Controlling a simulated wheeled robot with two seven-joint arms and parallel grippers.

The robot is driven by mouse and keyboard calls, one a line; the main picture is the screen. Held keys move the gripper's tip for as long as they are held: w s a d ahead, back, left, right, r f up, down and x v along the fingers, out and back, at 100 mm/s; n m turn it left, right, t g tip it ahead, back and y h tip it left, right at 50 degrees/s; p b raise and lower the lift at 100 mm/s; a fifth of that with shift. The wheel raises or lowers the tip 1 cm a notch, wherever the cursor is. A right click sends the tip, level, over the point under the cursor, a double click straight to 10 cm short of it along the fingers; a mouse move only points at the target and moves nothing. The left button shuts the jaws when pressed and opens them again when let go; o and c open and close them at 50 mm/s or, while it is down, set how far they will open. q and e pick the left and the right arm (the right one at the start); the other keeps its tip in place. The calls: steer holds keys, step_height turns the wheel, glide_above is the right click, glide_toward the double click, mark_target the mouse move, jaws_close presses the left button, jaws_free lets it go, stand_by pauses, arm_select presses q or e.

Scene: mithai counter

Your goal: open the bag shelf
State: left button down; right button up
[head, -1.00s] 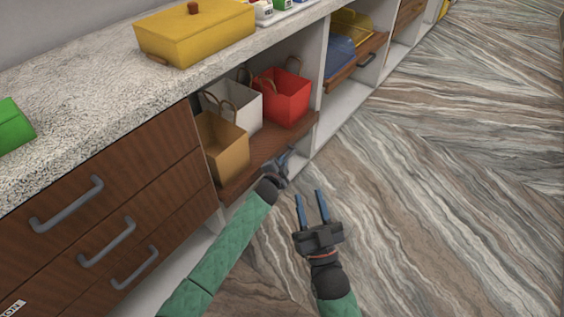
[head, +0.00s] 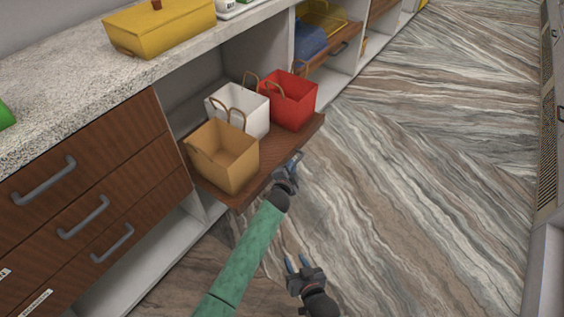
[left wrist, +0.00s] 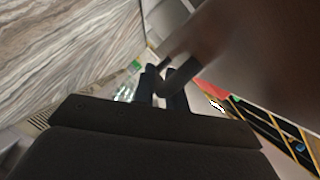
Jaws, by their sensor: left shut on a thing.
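The bag shelf (head: 268,162) is a brown wooden pull-out board under the counter, standing out past the cabinet front. On it stand a tan bag (head: 226,160), a white bag (head: 243,112) and a red bag (head: 290,104). My left gripper (head: 293,162) is at the shelf's front edge, shut on its handle. In the left wrist view the fingers close around a dark handle bar (left wrist: 178,80), beside the blurred brown board. The handle is mostly hidden by the gripper in the head view. My right gripper (head: 296,263) is open and empty, low over the floor.
Left of the shelf are wooden drawers with grey handles (head: 83,215). A yellow box (head: 160,28) stands on the speckled counter (head: 60,90). Further along is another shelf with blue and yellow things (head: 312,38). The striped floor (head: 430,150) in front is clear.

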arm_select(q)
steer(key=s+d, duration=0.3)
steer(key=d, duration=0.2)
steer(key=shift+s, duration=0.35)
arm_select(e)
steer(key=shift+s+f, duration=0.1)
steer(key=shift+f, duration=0.2)
arm_select(q)
steer(key=shift+f, duration=0.1)
steer(key=c, duration=1.5)
jaws_free()
steer(key=shift+o, duration=0.2)
